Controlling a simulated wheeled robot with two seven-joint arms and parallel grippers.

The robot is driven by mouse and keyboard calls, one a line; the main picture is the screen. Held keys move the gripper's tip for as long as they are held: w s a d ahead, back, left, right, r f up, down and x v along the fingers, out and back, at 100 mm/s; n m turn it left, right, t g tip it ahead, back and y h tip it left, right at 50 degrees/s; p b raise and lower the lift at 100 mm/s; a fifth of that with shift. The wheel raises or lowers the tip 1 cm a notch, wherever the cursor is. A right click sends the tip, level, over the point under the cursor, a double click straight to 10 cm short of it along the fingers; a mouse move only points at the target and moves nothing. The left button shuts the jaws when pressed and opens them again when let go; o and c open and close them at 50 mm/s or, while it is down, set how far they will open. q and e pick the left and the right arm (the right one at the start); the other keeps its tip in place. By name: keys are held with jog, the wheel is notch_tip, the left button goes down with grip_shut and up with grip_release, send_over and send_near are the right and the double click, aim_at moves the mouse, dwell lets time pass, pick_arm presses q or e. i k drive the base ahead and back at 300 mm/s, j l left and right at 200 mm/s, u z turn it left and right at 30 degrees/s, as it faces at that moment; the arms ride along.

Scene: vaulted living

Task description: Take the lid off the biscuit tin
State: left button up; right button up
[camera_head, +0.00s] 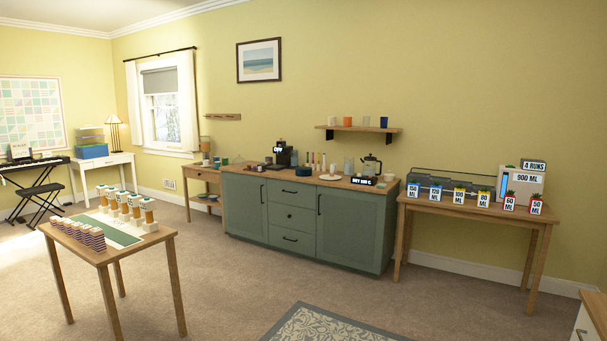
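I cannot pick out a biscuit tin or its lid for certain from this distance. A small dark round item (303,171) sits on top of the green cabinet (268,217) at the back; it is too small to tell whether it is a tin. Neither of my grippers shows in the head view.
A small wooden table (160,236) stands at the front left with several striped blocks and capped jars. A wooden table (475,208) with labelled containers stands at the right. A white desk (117,158) is far left. Carpet (235,290) and a patterned rug (330,325) lie clear.

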aim_at(298, 173)
jog(key=i, duration=2.4)
jog(key=i+j, duration=0.1)
jog(key=i, duration=4.65)
